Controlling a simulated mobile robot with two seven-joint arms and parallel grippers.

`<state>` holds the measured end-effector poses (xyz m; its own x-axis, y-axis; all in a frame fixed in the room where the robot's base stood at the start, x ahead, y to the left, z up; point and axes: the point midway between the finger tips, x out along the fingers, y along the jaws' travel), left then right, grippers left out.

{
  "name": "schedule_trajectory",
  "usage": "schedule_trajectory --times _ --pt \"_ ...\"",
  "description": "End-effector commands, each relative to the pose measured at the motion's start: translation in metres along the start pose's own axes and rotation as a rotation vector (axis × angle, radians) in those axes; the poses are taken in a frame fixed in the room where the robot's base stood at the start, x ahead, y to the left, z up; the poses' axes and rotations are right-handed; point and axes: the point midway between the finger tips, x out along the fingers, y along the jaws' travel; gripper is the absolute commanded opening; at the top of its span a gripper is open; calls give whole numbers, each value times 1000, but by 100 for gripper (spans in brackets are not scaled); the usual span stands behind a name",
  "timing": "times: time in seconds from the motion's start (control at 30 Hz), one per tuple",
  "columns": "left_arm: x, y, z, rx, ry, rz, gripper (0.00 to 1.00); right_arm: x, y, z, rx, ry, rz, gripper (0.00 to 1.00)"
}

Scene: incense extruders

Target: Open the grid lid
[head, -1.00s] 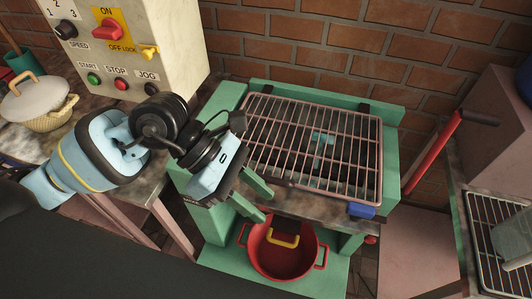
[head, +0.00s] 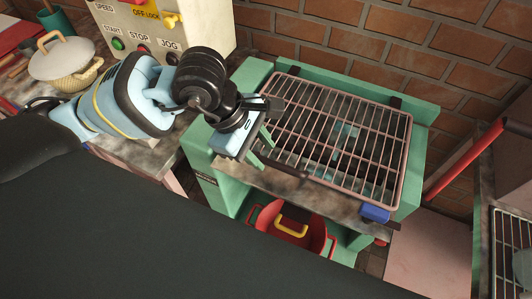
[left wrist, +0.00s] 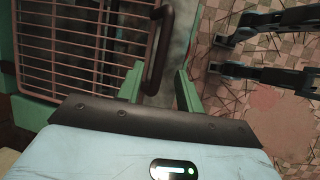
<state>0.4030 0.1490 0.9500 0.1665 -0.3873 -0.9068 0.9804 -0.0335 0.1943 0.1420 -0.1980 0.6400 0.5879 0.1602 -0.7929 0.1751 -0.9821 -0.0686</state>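The grid lid (head: 340,137) is a pinkish wire rack lying flat over the green extruder frame. It also shows at the upper left of the left wrist view (left wrist: 75,45). Its dark bar handle (left wrist: 160,50) stands off the lid's edge. My left gripper (head: 262,148) is at the lid's left front edge in the head view. In the left wrist view its two green fingers (left wrist: 160,84) are apart, with the handle's near end between them, closer to the left finger. I cannot tell whether they touch.
A red pot (head: 318,234) with a yellow handle stands below the lid. A blue block (head: 375,213) sits at the front right corner. The control box (head: 165,25) is at the upper left, a brick wall behind.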

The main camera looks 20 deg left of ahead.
Motion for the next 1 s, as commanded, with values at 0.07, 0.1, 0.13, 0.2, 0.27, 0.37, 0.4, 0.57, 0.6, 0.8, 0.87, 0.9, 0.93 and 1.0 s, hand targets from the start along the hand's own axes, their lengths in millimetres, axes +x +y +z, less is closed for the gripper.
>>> schedule_trajectory --times 0.07,0.1,0.13,0.2,0.27,0.37,0.4,0.57,0.6,0.8,0.87,0.9,0.93,1.0 --pt "10 0 0 -1 -2 -2 36 0 0 0 -1 0 0 36" --pt "14 0 0 -1 -1 -1 36 0 0 0 -1 0 0 36" --pt "17 0 0 -1 -1 -1 36 0 0 0 -1 0 0 36" --pt "22 0 0 0 -1 -1 36 0 0 0 -1 0 0 36" --pt "24 0 0 0 -1 0 36 0 0 0 -1 1 0 36" --pt "26 0 0 1 -1 1 36 1 1 -2 -1 4 0 36" --pt "26 0 0 1 -1 1 36 2 1 -3 -2 6 1 36" --pt "26 0 0 1 -1 1 35 4 2 -7 -3 14 2 36" --pt "26 0 0 0 -1 1 30 4 2 -7 -3 15 2 36" --pt "26 0 0 0 -1 1 3 4 2 -8 -3 16 2 36" --pt "26 0 0 0 -1 0 0 4 2 -8 -3 15 2 36" --pt "26 0 0 0 -1 0 0 4 2 -7 -3 15 2 36" --pt "26 0 0 0 -1 0 0 4 2 -7 -3 14 2 36" --pt "26 0 0 0 -1 0 0 3 2 -6 -3 13 2 36"
